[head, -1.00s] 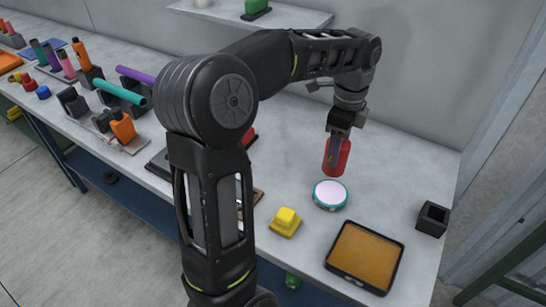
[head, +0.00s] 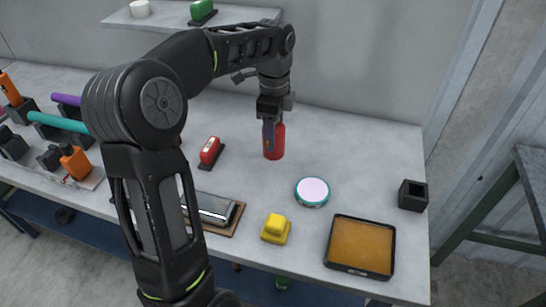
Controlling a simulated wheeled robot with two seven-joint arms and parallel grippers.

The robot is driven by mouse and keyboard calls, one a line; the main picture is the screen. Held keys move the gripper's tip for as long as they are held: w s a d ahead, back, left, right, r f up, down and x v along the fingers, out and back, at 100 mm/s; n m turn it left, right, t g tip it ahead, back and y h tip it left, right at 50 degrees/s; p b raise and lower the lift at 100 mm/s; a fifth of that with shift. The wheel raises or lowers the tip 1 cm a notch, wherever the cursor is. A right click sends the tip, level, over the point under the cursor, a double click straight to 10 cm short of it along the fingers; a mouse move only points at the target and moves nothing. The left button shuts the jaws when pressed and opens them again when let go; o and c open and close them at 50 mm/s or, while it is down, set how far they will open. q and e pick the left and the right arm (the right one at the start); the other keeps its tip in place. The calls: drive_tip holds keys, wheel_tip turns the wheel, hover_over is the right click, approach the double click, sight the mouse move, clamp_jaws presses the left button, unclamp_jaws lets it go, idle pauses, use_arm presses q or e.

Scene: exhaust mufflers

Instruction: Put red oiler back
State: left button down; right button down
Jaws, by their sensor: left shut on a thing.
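My left gripper (head: 269,120) points down and is shut on the red oiler (head: 274,146). The oiler hangs upright over the rear middle of the table; whether its base touches the surface I cannot tell. A dark part of the gripper covers some of its upper left side. A black square open-topped holder (head: 412,197) stands at the right end of the table, apart from the oiler, and looks empty. My right gripper is not in view.
A round teal-rimmed disc (head: 312,191), a yellow block (head: 276,228) and a black-rimmed tray (head: 330,262) with an orange inside lie in front. A red-and-white item (head: 210,150) is left of the oiler. A shelf (head: 250,14) hangs behind. The table between oiler and holder is mostly clear.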

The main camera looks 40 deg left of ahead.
sight(274, 153)
use_arm(q)
drive_tip(key=shift+f, duration=1.65)
drive_tip(key=shift+f, duration=1.9)
drive_tip(key=c, duration=0.6)
unclamp_jaws()
drive_tip(key=shift+f, duration=0.15)
wheel_tip(274, 153, up, 12)
drive_tip(key=shift+r+p, duration=0.2)
drive_tip(key=shift+p, duration=0.1)
